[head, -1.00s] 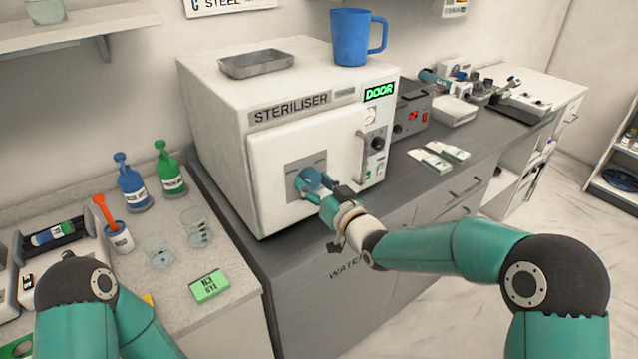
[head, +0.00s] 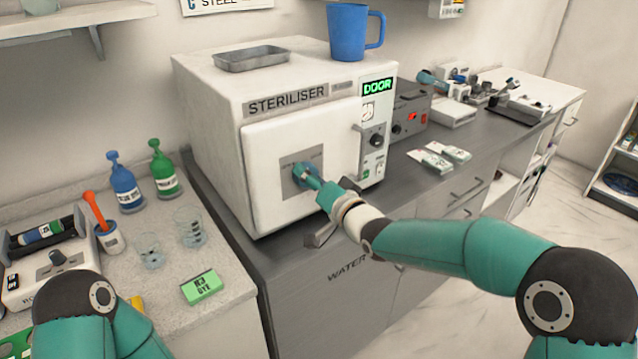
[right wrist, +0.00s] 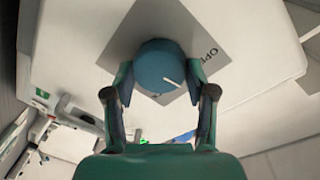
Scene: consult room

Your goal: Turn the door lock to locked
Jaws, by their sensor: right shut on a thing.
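The door lock is a round blue knob (right wrist: 160,66) with a white pointer line, on a grey plate (right wrist: 203,44) on the steriliser door (head: 262,205). In the right wrist view the plate shows the letters "OP" and part of another word. The pointer line aims to the lower right there. My right gripper (right wrist: 160,82) has one finger on each side of the knob and is shut on it. In the head view the gripper (head: 308,176) partly covers the knob. My left gripper is out of view; only part of my left arm shows at lower left.
The steriliser (head: 215,110) carries a metal tray (head: 250,60) and a blue mug (head: 350,33) on top. A green "DOOR" display (head: 377,87) is lit. Bottles, beakers (head: 191,228) and a green box (head: 202,287) stand on the left counter.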

